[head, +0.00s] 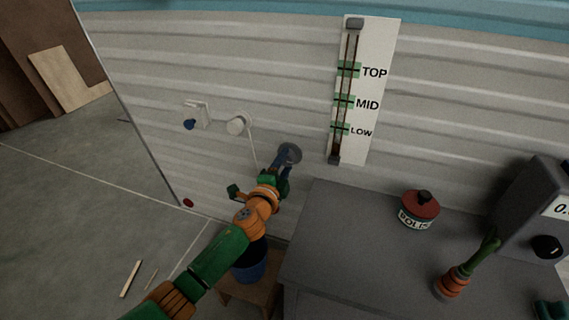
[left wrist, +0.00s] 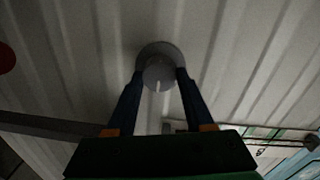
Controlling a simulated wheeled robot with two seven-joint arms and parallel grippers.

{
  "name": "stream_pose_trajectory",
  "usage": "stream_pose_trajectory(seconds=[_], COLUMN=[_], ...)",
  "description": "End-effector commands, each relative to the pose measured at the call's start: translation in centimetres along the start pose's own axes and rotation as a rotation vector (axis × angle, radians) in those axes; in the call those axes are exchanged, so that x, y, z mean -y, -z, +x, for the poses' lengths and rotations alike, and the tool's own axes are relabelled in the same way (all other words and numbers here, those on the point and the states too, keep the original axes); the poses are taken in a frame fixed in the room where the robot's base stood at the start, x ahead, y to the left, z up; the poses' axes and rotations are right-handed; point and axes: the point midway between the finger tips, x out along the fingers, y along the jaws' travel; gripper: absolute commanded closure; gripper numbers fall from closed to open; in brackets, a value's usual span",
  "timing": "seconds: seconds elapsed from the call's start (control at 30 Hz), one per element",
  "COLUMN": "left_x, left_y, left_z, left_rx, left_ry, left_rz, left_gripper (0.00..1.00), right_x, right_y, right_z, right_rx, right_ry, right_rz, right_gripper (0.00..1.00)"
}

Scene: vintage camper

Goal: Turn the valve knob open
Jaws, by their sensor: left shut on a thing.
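The valve knob (head: 291,152) is a round grey disc on the ribbed wall, left of the level gauge. In the left wrist view the knob (left wrist: 158,68) faces me, with a pale mark running down from its middle. My left gripper (head: 284,160) is at the wall with its two blue fingers on either side of the knob. It is shut on the knob, as the fingers (left wrist: 159,80) also show in the left wrist view.
The gauge (head: 386,60) reads TOP, MID and LOW. Left of the knob are a white round fitting (head: 237,124) and a bracket (head: 197,112) with a blue end. A grey counter (head: 340,230) at right holds a red-lidded tin (head: 420,208). A blue bucket (head: 250,265) stands below my arm.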

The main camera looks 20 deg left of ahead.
Motion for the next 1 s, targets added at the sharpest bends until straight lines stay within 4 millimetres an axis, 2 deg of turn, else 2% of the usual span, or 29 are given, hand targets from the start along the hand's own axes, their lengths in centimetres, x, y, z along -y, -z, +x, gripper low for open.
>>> stream_pose_trajectory(seconds=[0.07,0.1,0.2,0.53,0.83,1.0], left_x=[-0.1,-0.1,-0.1,0.0,0.1,0.0], left_y=[0.0,0.0,0.0,0.0,0.0,0.0], left_z=[0.0,0.0,0.0,-0.4,-5.6,-7.1], left_rx=[0.0,0.0,0.0,0.0,0.0,0.0], left_ry=[-0.001,-0.001,-0.001,-0.002,-0.003,-0.001], left_rz=[0.002,0.002,0.002,0.0,0.0,0.001], left_gripper=[1.0,0.42,0.18,0.18,0.18,0.18], right_x=[0.0,0.0,0.0,0.5,1.0,1.0], right_y=[0.0,0.0,0.0,0.1,0.1,0.1], right_z=[0.0,0.0,0.0,-0.2,-1.8,-1.9], right_rx=[0.0,0.0,0.0,-0.002,0.003,0.004], right_ry=[-0.001,-0.001,0.0,0.008,0.017,0.016], right_rz=[0.0,0.0,0.0,0.005,0.003,0.002], right_gripper=[0.5,0.5,0.5,0.5,0.5,0.5])
